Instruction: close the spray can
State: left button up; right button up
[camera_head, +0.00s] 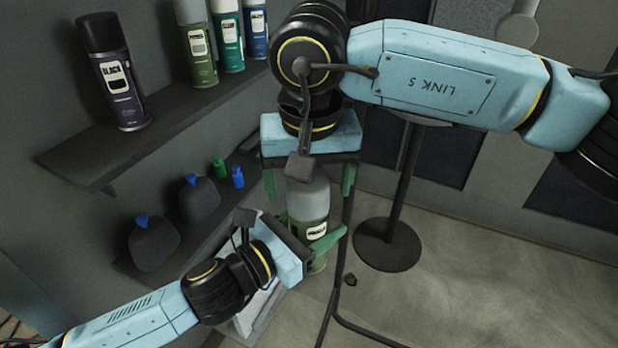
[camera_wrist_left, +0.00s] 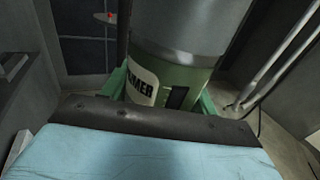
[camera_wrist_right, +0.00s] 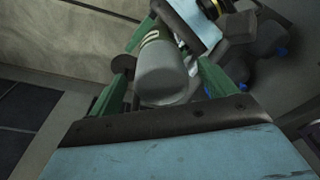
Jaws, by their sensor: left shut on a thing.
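The green spray can (camera_head: 307,231) stands upright with a grey cap (camera_head: 308,197) over its top. I cannot tell whether the cap is fully seated. My left gripper (camera_head: 318,243) is shut around the can's body from the left. The left wrist view shows the green body (camera_wrist_left: 172,75) between the green fingers, with the grey cap (camera_wrist_left: 185,28) above. My right gripper (camera_head: 309,183) points down over the can. In the right wrist view its fingers are open on either side of the grey cap (camera_wrist_right: 160,75), with gaps on both sides.
An upper shelf (camera_head: 165,118) holds a black can (camera_head: 115,80) and several other cans. A lower shelf holds dark bottles with blue caps (camera_head: 155,245) and small green and blue bottles (camera_head: 238,177). A stand with a round base (camera_head: 388,245) is right of the can.

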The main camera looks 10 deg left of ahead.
notch_tip(320, 180, up, 12)
jog(key=s, duration=0.1)
jog(key=shift+s+d, duration=0.2)
jog(key=shift+s, duration=0.05)
dwell(0.4)
jog(key=shift+f, duration=0.1)
dwell(0.4)
